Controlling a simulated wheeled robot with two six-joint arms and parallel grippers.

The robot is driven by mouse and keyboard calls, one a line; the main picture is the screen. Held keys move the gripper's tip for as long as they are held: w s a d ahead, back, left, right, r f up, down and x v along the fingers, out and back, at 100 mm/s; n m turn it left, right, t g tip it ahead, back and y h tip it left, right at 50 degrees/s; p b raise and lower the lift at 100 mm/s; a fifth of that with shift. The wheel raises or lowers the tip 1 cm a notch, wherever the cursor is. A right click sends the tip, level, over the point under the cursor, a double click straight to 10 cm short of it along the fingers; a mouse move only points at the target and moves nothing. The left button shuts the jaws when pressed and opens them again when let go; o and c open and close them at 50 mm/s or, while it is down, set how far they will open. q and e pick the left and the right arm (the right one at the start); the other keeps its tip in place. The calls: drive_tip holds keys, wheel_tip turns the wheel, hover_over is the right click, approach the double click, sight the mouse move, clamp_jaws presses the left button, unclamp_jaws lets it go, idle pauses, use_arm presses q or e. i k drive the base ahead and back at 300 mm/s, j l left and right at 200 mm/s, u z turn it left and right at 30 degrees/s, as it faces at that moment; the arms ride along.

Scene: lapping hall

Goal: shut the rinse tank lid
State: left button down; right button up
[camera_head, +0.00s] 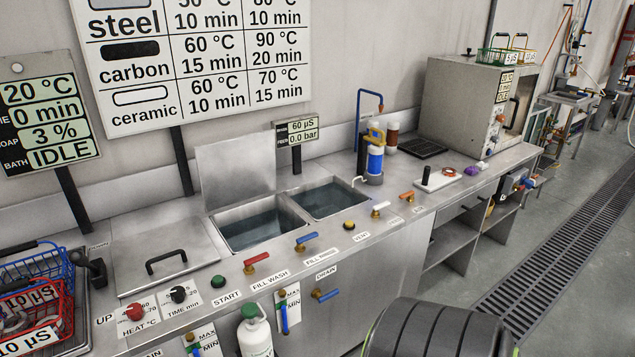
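A flat grey metal lid (237,172) stands upright, raised at the back of the left open water basin (262,222). No handle shows on its visible face. A "FILL RINSE" label (321,256) and a blue-handled valve (307,238) sit in front of the basins. A second water-filled basin (333,199) adjoins on the right, with no lid visible over it. Further left, another lid (190,240) with a black handle (166,260) lies flat and shut. No tank name is readable on the raised lid. Neither of my grippers is in view.
Red and blue wire baskets (38,300) stand at the far left. Knobs, a start button (218,281) and valves line the front edge. A blue filter cartridge (375,160) and a steel oven (470,105) stand to the right. A sign (297,132) rises behind the basins.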

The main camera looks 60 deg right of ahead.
sight(232, 171)
drive_tip(key=z, duration=1.5)
drive_tip(key=l, duration=0.2)
drive_tip(key=i+z, duration=0.05)
